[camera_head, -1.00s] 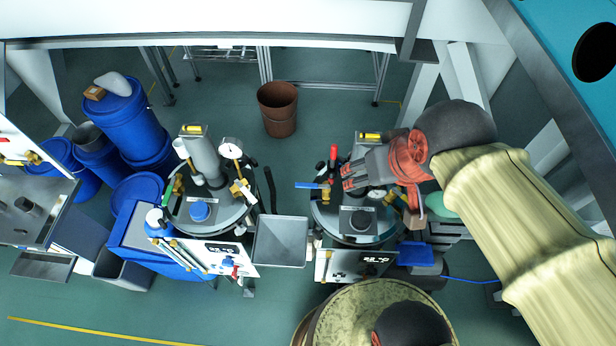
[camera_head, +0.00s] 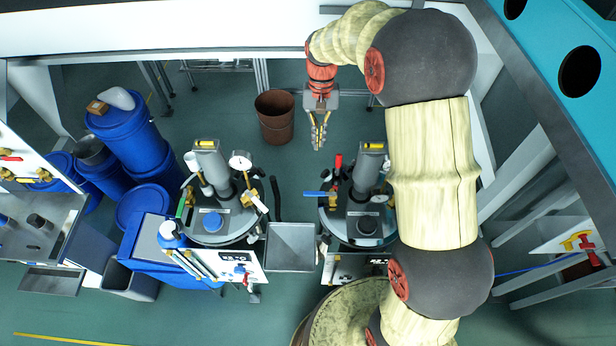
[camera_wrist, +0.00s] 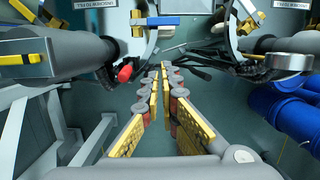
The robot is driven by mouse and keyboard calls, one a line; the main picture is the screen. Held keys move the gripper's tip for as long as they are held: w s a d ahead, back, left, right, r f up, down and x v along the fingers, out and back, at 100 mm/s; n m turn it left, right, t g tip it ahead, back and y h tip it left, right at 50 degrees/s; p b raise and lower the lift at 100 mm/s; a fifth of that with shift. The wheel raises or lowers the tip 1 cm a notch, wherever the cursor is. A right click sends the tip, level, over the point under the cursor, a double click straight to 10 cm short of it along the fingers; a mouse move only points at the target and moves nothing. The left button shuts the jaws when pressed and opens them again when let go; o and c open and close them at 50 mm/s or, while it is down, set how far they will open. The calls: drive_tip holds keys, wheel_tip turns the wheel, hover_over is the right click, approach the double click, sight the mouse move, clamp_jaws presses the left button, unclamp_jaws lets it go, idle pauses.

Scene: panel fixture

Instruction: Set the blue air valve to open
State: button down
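The blue air valve has a flat blue lever (camera_head: 316,193) and a brass body, on the left side of the right-hand vessel in the head view. The lever points left, roughly level in the picture. It also shows as a blue bar (camera_wrist: 155,20) near the top of the wrist view. My gripper (camera_head: 318,146) hangs behind the vessels, with its fingers toward the camera, apart from the valve. In the wrist view my gripper (camera_wrist: 161,70) has yellow-padded fingers with a narrow empty gap between them. Nothing is held.
A red handle (camera_head: 338,160) and grey cylinder (camera_head: 370,170) stand close to the valve. A second vessel (camera_head: 215,222) with a gauge is at left, a grey tray (camera_head: 291,247) between them. A brown bucket (camera_head: 275,117) stands on the floor behind. Blue drums (camera_head: 130,130) are far left.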

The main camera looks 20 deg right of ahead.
sight(320, 194)
drive_tip(key=s+a+f, duration=0.1)
drive_tip(key=s+f, duration=0.1)
drive_tip(key=f, duration=0.4)
drive_tip(key=s+a+f+b, duration=0.1)
drive_tip(key=s+f, duration=0.1)
drive_tip(key=f, duration=0.5)
drive_tip(key=shift+s+a+f+g, duration=0.15)
drive_tip(key=shift+s+a+g, duration=0.05)
drive_tip(key=shift+s+g, duration=0.15)
